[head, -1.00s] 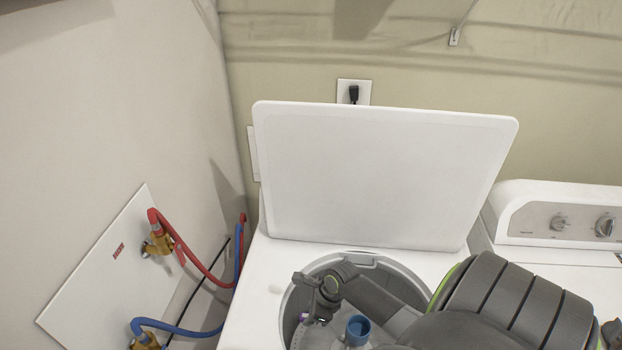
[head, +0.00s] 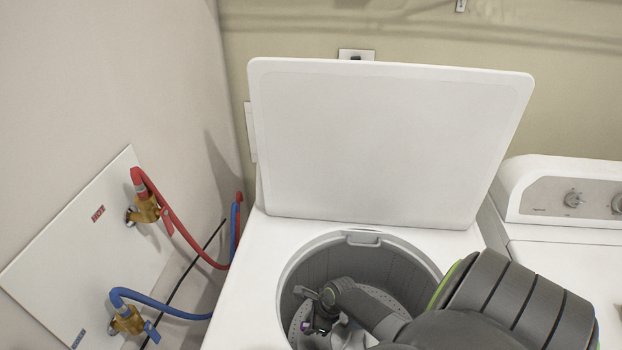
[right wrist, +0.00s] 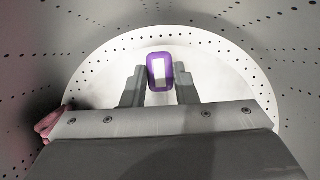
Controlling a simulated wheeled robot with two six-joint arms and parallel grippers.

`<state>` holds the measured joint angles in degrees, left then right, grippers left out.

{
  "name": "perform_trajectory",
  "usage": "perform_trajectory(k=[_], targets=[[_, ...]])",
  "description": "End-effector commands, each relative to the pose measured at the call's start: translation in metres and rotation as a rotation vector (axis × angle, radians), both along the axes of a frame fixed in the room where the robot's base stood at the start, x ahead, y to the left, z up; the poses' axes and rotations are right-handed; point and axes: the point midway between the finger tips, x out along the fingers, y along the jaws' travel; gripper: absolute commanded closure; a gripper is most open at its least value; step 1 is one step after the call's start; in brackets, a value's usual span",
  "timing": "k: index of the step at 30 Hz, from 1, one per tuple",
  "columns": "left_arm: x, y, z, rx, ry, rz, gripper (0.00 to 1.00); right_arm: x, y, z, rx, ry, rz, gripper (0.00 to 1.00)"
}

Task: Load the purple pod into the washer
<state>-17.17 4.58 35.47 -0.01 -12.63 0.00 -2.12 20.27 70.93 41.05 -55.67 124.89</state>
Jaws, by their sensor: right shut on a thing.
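The purple pod (right wrist: 160,72), purple with a white middle, sits between my right gripper's fingers in the right wrist view. My right gripper (right wrist: 160,88) is shut on it, above the perforated drum floor. In the head view my right gripper (head: 312,322) reaches down inside the washer drum, on its left side, and only a small purple patch of the pod (head: 306,327) shows. The washer (head: 245,290) is white, with its lid (head: 385,140) raised. My left gripper is not in view.
The drum wall (right wrist: 40,60) curves around the gripper. A pinkish thing (right wrist: 50,122) shows at the left in the right wrist view. Red (head: 190,240) and blue (head: 160,303) hoses hang left of the washer. A second white machine (head: 570,225) stands at the right.

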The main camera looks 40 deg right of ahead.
Motion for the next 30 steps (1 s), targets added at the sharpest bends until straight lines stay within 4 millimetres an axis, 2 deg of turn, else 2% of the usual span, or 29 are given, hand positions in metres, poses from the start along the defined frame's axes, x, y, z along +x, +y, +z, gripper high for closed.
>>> perform_trajectory(k=[1, 4, 14, 15, 20, 30], targets=[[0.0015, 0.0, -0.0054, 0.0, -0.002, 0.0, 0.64, 0.0004, 0.0, -0.0073, 0.0, 0.0, -0.001, 0.95], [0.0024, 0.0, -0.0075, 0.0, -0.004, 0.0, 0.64, 0.0007, 0.0001, -0.0117, 0.0, -0.001, 0.0, 0.95], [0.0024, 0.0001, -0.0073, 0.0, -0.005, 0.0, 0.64, 0.0005, 0.0001, -0.0126, 0.001, -0.001, 0.0, 0.95], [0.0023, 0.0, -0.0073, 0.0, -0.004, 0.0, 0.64, 0.0005, 0.0001, -0.0126, 0.001, -0.001, 0.0, 0.69], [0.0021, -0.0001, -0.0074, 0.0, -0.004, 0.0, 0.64, 0.0003, 0.0001, -0.0126, 0.001, -0.001, 0.0, 0.48], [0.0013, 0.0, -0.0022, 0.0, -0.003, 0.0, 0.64, 0.0002, 0.0, -0.0078, 0.001, -0.001, 0.0, 0.48]])
